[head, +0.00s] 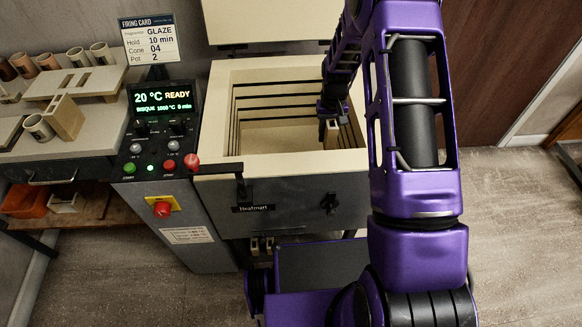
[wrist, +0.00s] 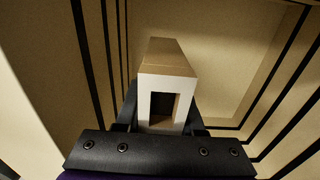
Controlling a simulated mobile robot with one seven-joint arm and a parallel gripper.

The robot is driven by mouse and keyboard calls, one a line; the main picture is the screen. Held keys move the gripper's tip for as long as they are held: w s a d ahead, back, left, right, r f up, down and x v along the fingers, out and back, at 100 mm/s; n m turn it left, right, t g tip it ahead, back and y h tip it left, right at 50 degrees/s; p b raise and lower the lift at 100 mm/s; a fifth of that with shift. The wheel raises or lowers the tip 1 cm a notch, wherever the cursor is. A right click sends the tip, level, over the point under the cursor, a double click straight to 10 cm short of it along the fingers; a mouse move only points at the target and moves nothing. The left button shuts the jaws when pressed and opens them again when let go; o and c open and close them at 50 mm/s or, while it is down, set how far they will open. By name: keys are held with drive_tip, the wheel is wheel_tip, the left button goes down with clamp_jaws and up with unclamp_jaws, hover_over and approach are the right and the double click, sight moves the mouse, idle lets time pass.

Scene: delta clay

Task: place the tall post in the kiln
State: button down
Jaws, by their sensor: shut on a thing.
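The post (wrist: 166,62) is a pale, hollow, square-sectioned piece. In the wrist view its open end faces the camera and it points away from me. My gripper (head: 329,112) is shut on it, with a dark finger on each side. The kiln (head: 219,115) is open at the top, with cream walls and dark grooves around the inside. My gripper reaches down into the right side of its chamber. The post's far end lies against the pale kiln interior in the wrist view; I cannot tell whether it touches the floor. In the head view the post is mostly hidden.
The raised lid (head: 262,22) stands behind the chamber. A control panel (head: 163,125) reads 20 °C READY, with a firing card (head: 149,40) above it. A bench (head: 85,137) at left holds several cups and wooden pieces. The left part of the chamber looks clear.

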drive_tip(key=w+f, duration=0.1)
drive_tip(key=f, duration=0.3)
drive_tip(key=w+a+f+b, duration=0.1)
drive_tip(key=f, duration=0.3)
drive_tip(key=a+f+b, duration=0.1)
drive_tip(key=f, duration=0.3)
drive_tip(key=shift+w+a+f, duration=0.1)
drive_tip(key=shift+w+a, duration=0.1)
drive_tip(key=shift+w, duration=0.2)
drive_tip(key=shift+f+b, duration=0.3)
drive_tip(key=shift+f, duration=1.95)
drive_tip(key=shift+f, duration=0.1)
drive_tip(key=c, duration=0.5)
unclamp_jaws()
drive_tip(key=shift+f, duration=0.1)
wheel_tip(320, 180, up, 12)
drive_tip(key=shift+r+p, duration=0.2)
drive_tip(key=shift+p, duration=0.65)
